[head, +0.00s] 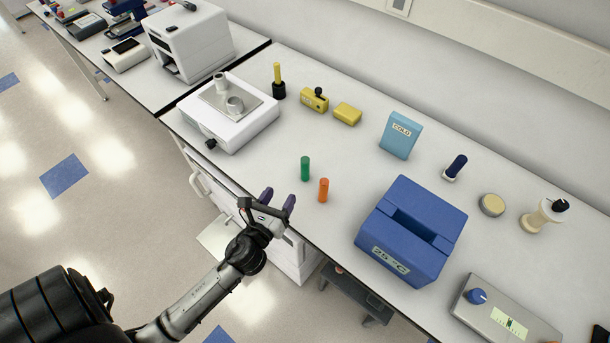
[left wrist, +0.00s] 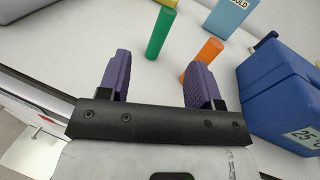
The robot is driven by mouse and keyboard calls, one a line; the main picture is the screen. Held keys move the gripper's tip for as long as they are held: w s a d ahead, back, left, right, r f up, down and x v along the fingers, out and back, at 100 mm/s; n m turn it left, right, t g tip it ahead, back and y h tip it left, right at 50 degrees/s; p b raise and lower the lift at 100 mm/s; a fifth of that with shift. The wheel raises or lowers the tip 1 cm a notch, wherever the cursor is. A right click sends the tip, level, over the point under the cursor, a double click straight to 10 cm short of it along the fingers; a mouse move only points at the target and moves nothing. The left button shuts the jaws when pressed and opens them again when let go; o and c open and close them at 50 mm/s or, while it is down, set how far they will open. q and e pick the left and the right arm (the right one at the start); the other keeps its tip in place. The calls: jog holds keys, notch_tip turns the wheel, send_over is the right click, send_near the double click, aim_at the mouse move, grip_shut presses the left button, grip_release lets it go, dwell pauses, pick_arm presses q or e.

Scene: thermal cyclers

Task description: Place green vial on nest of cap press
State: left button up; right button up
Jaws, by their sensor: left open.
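The green vial (head: 305,168) stands upright on the white bench near its front edge. It also shows in the left wrist view (left wrist: 161,34), beyond and between the finger tips. My left gripper (head: 278,199) is open and empty, with purple fingers, at the bench's front edge, short of the green vial and apart from it. A white device (head: 234,112) with a metal plate, a round metal cup and a post stands at the bench's left end; I cannot tell for sure whether it is the cap press. My right gripper is not in view.
An orange vial (head: 323,190) stands close right of the green vial. A blue block marked 25 °C (head: 411,232) is further right. A light-blue COLD box (head: 401,135), yellow items (head: 315,100) and a dark-blue-capped tube (head: 455,167) stand behind. Bench between white device and green vial is clear.

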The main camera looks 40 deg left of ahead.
aim_at(303, 164)
pick_arm(q)
jog(key=shift+w+d+f+m, duration=0.1)
jog(key=shift+w+m, duration=0.05)
jog(key=shift+m, duration=0.55)
jog(key=shift+w+m+t+h, duration=0.25)
jog(key=shift+m+t+h, duration=0.05)
jog(key=x, duration=1.3)
jog(key=shift+w, duration=0.25)
jog(key=c, duration=1.1)
